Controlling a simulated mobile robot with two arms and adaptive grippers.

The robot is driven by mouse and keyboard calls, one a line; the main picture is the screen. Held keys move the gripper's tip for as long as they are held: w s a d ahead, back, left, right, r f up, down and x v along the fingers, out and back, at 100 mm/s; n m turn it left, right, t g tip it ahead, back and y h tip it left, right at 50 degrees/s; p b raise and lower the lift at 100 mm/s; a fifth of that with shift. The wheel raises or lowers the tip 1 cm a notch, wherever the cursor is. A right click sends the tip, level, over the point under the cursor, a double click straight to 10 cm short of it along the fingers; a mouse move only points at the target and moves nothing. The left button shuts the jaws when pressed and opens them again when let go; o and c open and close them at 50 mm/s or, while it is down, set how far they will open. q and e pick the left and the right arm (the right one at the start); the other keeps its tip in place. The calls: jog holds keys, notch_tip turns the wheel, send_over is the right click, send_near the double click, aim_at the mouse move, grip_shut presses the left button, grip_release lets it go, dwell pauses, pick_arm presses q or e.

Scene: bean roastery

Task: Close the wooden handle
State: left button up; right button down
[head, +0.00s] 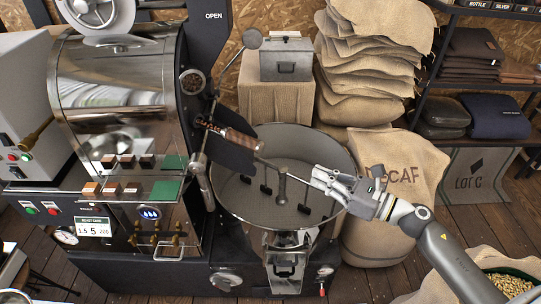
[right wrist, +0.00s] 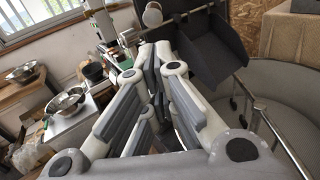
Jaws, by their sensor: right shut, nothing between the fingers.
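A dark-brown wooden handle (head: 232,137) shows in the head view, at the dark chute (head: 228,152) on the front of the roaster, above the left part of the round cooling bin. My right gripper (head: 318,178) is over the right side of the bin, to the right of the handle and apart from it. It is shut and empty. In the right wrist view its fingers (right wrist: 155,65) come together below and left of the dark chute (right wrist: 215,45). I cannot make out the wooden handle there. My left gripper is in neither view.
The round metal cooling bin (head: 341,165) has stirring arms inside and a rod across its top near my gripper. The roaster drum (head: 110,85) stands left. A metal box (head: 287,62) sits behind the bin. Stacked sacks (head: 365,85) and a DECAF sack (head: 400,205) stand right.

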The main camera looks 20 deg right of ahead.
jog(key=p, duration=0.6)
send_near(238, 141)
jog(key=shift+w+d+f+n, duration=0.4)
jog(key=shift+w+d+f, duration=0.2)
jog(key=shift+f, duration=0.25)
jog(key=shift+w+a+f+p, duration=0.15)
jog(key=shift+w+a+p, duration=0.15)
jog(key=shift+w+p, duration=0.05)
jog(key=b+x, duration=0.4)
jog(key=x, duration=0.6)
jog(key=shift+a+f, duration=0.1)
jog(key=shift+a, duration=0.05)
jog(key=shift+r, duration=0.3)
